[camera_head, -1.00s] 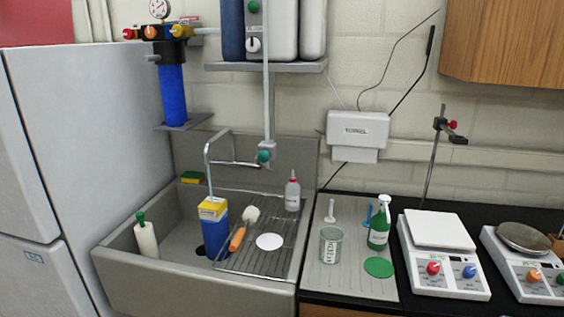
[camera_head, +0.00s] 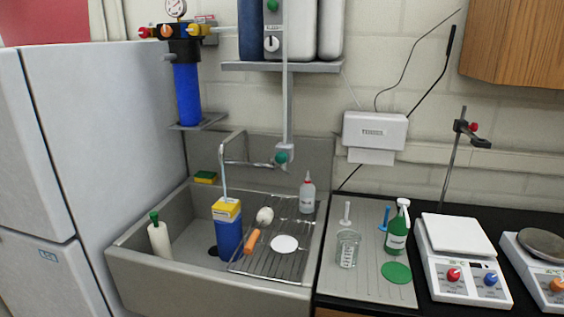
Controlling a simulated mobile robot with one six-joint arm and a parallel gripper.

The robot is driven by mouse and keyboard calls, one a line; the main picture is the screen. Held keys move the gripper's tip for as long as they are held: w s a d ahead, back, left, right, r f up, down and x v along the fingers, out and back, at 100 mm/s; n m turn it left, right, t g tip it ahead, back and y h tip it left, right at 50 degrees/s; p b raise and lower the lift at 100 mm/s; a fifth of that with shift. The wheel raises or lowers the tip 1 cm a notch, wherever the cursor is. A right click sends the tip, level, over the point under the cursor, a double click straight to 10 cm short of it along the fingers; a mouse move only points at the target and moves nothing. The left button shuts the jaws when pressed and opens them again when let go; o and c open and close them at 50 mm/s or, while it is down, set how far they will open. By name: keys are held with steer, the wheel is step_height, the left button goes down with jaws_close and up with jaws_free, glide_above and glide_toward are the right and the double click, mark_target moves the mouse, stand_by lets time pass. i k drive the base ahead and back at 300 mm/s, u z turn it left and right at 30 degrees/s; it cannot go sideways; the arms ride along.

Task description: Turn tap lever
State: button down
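A grey sink (camera_head: 205,278) stands in the middle of the view against the wall. A thin metal tap spout (camera_head: 222,160) arches over it, and a pale stream falls from its end toward a blue and yellow carton (camera_head: 228,230). A green round knob (camera_head: 281,158) sits where the spout meets the wall-side pipe; it may be the tap's control, but I cannot make out a lever shape. My gripper is not in view.
A wire rack (camera_head: 262,265) in the sink holds a white disc (camera_head: 285,244), an orange-handled brush (camera_head: 252,240) and a squeeze bottle (camera_head: 307,193). A white refrigerator (camera_head: 100,150) stands left. A beaker (camera_head: 347,249), spray bottle (camera_head: 397,228) and balance (camera_head: 458,270) occupy the right counter.

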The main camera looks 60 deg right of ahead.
mark_target(271, 160)
steer(key=u, duration=0.05)
steer(key=i, duration=0.9)
steer(key=u, duration=0.05)
